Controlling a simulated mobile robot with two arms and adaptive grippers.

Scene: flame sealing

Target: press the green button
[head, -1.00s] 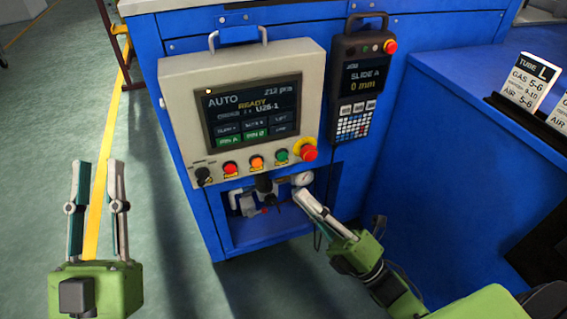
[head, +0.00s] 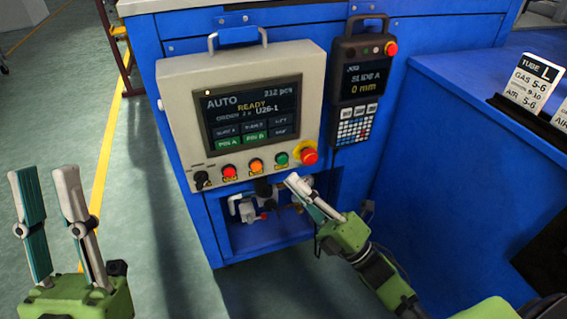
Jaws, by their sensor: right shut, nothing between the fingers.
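The green button (head: 281,159) is on the lower row of the beige control panel (head: 175,120), between an orange button (head: 256,166) and a red emergency stop (head: 308,156) on a yellow base. My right gripper (head: 293,180) is shut and empty. Its tips are just below the green button in the picture; whether they touch the panel I cannot tell, but the button is in full view. My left gripper (head: 43,182) is open and empty, upright over the floor at the left, far from the panel.
A red button (head: 228,171) and a black knob (head: 201,180) are further left on the panel. A black pendant (head: 359,85) hangs to its right. Below is an open recess with fittings (head: 247,208). A blue bench (head: 450,160) with label cards (head: 530,82) stands at right.

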